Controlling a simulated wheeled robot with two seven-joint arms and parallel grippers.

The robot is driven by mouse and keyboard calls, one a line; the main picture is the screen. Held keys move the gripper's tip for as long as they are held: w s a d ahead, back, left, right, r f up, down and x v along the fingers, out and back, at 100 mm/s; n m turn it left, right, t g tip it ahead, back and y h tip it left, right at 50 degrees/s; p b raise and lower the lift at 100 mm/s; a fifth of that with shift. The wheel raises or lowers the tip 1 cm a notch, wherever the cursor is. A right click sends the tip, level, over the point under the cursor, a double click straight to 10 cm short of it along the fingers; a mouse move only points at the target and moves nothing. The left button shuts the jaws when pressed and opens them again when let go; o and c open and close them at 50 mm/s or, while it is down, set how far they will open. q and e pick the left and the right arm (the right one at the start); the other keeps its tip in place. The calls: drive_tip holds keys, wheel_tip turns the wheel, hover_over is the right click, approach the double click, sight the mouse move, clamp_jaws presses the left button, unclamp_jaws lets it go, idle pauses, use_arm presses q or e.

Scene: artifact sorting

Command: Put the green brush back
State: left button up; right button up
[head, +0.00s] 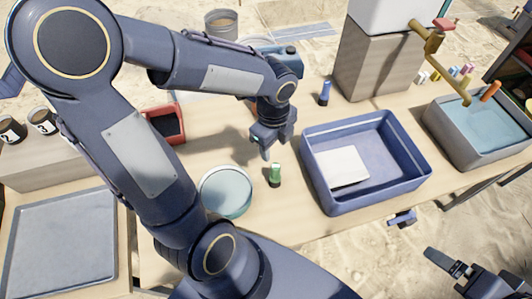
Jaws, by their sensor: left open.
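The green brush (275,172) stands upright on the wooden table, its lower end dark, between the round pale-blue dish and the blue tub. My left gripper (273,145) is open and empty, with its fingers pointing down. In the picture it sits just above the green brush, apart from it. A similar blue brush (324,95) stands upright further back on the table. Part of my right gripper (446,264) shows at the lower right, off the table's front edge; its jaw opening is unclear.
A round dish (225,192) lies left of the brush. A blue tub (408,183) with a white slab stands right. A grey water basin (438,127) is far right. A red tray (178,113) lies behind my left arm. Numbered cups (42,121) stand far left.

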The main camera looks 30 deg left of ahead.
use_arm(q)
drive_tip(key=s+d+r+n+t+h, duration=0.1)
drive_tip(key=s+r+n+t+h, duration=0.2)
drive_tip(key=n, duration=1.8)
drive_tip(key=s+r+t, duration=0.2)
drive_tip(key=s+r, duration=0.3)
drive_tip(key=s, duration=0.3)
drive_tip(key=shift+d+r+h, duration=0.15)
drive_tip(key=shift+h, duration=0.15)
drive_tip(key=shift+r+p, duration=0.75)
